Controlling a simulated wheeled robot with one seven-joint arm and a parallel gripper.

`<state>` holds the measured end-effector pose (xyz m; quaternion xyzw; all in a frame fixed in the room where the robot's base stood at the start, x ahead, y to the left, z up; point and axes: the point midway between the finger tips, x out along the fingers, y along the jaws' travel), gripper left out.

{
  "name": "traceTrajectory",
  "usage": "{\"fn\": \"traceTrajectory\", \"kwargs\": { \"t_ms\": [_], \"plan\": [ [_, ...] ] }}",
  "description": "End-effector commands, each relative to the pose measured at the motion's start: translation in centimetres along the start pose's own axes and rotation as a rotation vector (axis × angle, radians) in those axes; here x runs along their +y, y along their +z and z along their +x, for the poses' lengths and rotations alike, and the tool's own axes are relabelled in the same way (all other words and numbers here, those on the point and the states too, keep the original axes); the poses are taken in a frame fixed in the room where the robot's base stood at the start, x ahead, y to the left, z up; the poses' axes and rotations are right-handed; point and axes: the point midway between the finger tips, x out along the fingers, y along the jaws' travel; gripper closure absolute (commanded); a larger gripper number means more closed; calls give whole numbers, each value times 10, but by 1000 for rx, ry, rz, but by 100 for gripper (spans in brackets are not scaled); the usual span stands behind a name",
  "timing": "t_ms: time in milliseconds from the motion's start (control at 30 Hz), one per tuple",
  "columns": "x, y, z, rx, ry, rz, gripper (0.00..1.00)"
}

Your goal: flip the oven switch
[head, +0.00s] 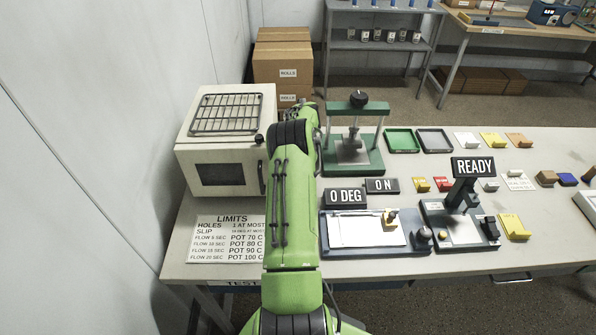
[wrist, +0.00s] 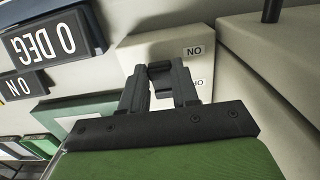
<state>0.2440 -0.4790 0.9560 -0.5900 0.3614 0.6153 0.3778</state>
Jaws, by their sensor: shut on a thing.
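The oven (head: 222,180) is a cream box with a dark window and a wire rack on top, at the left of the table in the head view. In the wrist view a pale switch box (wrist: 140,48) carries a label that reads as an upside-down ON, and a second label partly hidden by a finger. My gripper (wrist: 160,73) is shut on the dark switch lever (wrist: 160,68) in front of this box. In the head view my green arm hides the switch and the gripper. A sign (head: 382,185) reads ON.
A 0 DEG sign (head: 346,197) stands beside the ON sign. A green press (head: 352,165) is just right of my arm. A coating plate (head: 368,232), a READY station (head: 460,230) and trays (head: 402,141) lie farther right. A LIMITS card (head: 226,240) lies before the oven.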

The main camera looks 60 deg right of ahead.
Motion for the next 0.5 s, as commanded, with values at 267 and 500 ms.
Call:
{"fn": "traceTrajectory", "kwargs": {
  "t_ms": [267, 500],
  "plan": [
    [0, 0, 0, 2, 1, 0, 45],
    [0, 0, -3, 3, 0, 0, 45]
  ]
}}
